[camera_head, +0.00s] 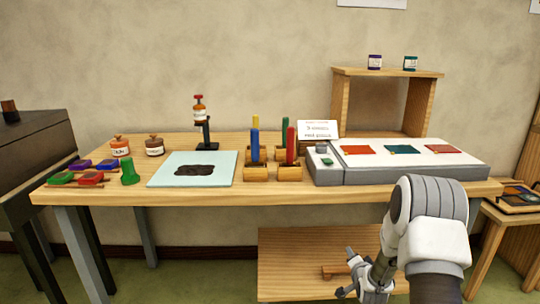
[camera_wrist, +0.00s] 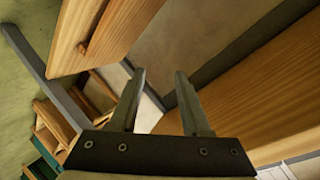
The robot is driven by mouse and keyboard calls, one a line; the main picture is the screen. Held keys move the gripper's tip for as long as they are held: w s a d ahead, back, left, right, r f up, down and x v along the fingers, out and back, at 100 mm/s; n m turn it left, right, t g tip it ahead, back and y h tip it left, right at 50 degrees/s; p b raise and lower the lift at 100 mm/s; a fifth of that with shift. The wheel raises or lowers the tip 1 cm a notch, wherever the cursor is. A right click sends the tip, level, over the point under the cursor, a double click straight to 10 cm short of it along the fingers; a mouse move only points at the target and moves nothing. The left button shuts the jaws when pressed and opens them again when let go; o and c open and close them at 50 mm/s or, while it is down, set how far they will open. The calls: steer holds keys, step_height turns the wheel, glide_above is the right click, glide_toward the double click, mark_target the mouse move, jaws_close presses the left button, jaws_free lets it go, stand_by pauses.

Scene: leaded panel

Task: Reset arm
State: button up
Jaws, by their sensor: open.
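My gripper (camera_head: 350,272) hangs low in front of the table's front edge, at the lower right of the head view. My arm bends down to it from the right. In the wrist view my gripper (camera_wrist: 161,75) shows two separate fingers with nothing between them. The fingers touch nothing that I can see. Beyond them are a wooden board at the upper left, a wooden surface at the right and the wall between.
The wooden table (camera_head: 263,192) carries a pale blue mat (camera_head: 222,178), wooden blocks with coloured sticks, jars and a grey-white panel (camera_head: 420,157) with coloured pieces. A low wooden shelf (camera_head: 290,240) is under the table, near my gripper. A side stand (camera_head: 510,232) is at right.

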steer(key=s+a+r+n+g, duration=0.2)
steer(key=s+a+r+n, duration=0.15)
steer(key=s+r, duration=0.55)
steer(key=s+a+r+n+g, duration=0.25)
steer(key=s+a+r, duration=0.2)
steer(key=r, duration=0.85)
steer(key=s+a+r+n+g+y, duration=0.1)
steer(key=s+a+r+n, duration=0.1)
steer(key=s, duration=0.7)
steer(key=s+a+r+n+g, duration=0.1)
steer(key=s+n, duration=0.1)
steer(key=s, duration=0.7)
steer(key=s+a+r+n+g+y, duration=0.1)
steer(key=s+a+r+n, duration=0.1)
steer(key=s, duration=0.7)
step_height(320, 180, up, 24)
steer(key=p, duration=2.4)
steer(key=shift+w+d, duration=0.15)
steer(key=shift+d, duration=0.1)
steer(key=shift+r, duration=0.1)
